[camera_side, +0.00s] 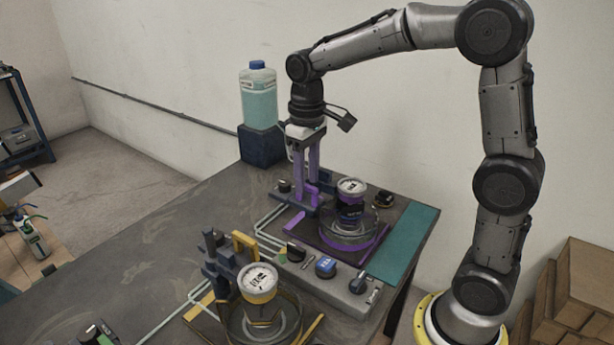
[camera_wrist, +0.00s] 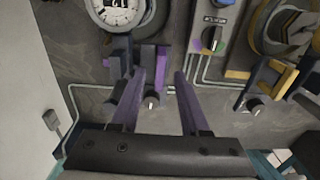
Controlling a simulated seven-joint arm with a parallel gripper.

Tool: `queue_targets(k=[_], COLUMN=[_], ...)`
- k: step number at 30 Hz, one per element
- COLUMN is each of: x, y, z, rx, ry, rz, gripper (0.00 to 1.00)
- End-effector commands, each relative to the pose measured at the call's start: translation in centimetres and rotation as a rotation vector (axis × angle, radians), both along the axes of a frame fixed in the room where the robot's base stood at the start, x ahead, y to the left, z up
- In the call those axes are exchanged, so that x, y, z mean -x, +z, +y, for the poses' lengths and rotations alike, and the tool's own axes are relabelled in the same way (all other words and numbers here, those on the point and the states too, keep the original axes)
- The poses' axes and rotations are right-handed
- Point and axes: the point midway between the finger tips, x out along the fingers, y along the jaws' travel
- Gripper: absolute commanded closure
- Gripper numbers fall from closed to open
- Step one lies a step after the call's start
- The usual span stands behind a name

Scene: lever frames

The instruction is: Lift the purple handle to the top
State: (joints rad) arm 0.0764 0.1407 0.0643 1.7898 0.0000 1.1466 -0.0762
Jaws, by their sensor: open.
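The purple handle (camera_wrist: 161,58) sits on a dark lever bracket (camera_wrist: 119,63) below the round gauge in the wrist view. In the side view the handle (camera_side: 325,188) shows only in part, beside my gripper's fingers. My gripper (camera_side: 306,192) points down at the purple unit, near the back of the table. Its two purplish fingers are apart and empty. In the wrist view my gripper (camera_wrist: 160,74) has its fingertips just short of the handle, one to each side of it. I cannot tell whether either finger touches it.
A yellow handle (camera_side: 244,243) on a similar unit stands nearer the camera, with its own gauge (camera_side: 258,280). A grey control box (camera_side: 330,280) with knobs lies between the units. A bottle (camera_side: 258,95) on a dark block stands behind.

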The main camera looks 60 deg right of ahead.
Motion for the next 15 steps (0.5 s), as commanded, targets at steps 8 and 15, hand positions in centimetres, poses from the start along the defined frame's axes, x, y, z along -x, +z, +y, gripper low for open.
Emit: queue_targets(k=[8,15], x=[0.00,0.00], y=[-0.40,-0.38], z=[0.00,0.00], rx=[0.000,0.000], ry=[0.000,0.000], rz=[0.000,0.000], gripper=[0.55,0.86])
